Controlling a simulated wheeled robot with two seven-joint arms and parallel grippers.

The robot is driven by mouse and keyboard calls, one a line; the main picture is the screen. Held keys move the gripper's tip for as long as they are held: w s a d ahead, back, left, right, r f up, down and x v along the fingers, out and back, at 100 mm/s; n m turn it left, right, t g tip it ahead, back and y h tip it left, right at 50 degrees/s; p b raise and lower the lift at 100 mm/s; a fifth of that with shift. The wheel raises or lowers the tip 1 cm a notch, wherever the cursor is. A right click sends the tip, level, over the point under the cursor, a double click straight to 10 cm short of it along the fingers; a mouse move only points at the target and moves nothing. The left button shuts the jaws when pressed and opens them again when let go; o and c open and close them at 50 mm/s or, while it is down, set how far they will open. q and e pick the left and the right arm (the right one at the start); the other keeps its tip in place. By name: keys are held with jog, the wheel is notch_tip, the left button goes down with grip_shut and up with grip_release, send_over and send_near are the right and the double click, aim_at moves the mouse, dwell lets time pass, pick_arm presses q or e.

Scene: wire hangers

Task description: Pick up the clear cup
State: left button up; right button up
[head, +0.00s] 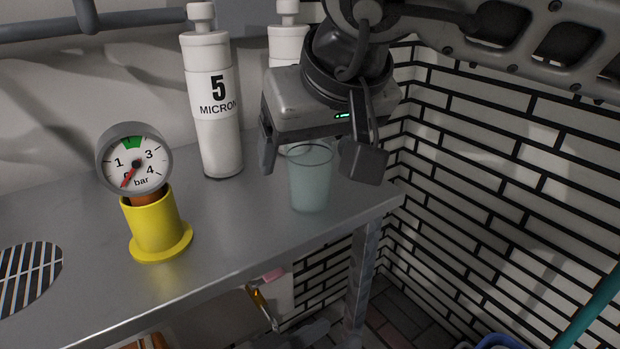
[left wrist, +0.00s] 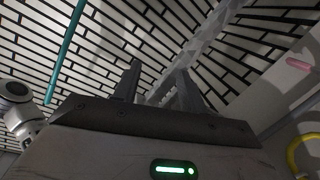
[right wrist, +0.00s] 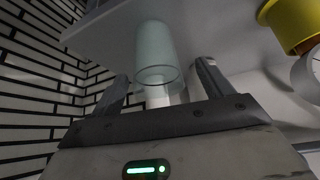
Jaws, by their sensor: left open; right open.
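The clear cup (head: 311,182) is a pale greenish, see-through tumbler standing upright on the grey metal table (head: 262,222) near its right end. My right gripper (head: 314,162) reaches down over it from above, open, with one finger on each side of the cup and visible gaps. In the right wrist view, the cup (right wrist: 156,50) stands between and beyond the open fingers (right wrist: 162,75). My left gripper (left wrist: 158,78) is open and empty in the left wrist view, away from the cup and facing tiled wall; I cannot make it out clearly in the head view.
A pressure gauge (head: 135,164) on a yellow flanged base (head: 157,230) stands left of the cup. A white "5 micron" bottle (head: 213,105) stands behind, with a similar bottle (head: 288,42) behind my right gripper. The table's right edge and a tiled wall (head: 500,170) are close.

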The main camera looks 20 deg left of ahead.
aim_at(307, 165)
jog(key=b+x, duration=0.1)
jog(key=x, duration=0.2)
jog(key=shift+w+d+f, duration=0.1)
jog(key=shift+d+f, duration=0.05)
jog(key=shift+w+f, duration=0.2)
jog(key=shift+f, duration=0.05)
jog(key=c, duration=1)
pick_arm(q)
jog(key=shift+w+d+r+n+t+h, duration=0.15)
jog(key=shift+r+n+t+h, duration=0.2)
jog(key=shift+r, duration=0.25)
pick_arm(e)
jog(key=shift+c, duration=0.2)
jog(key=shift+r, duration=0.15)
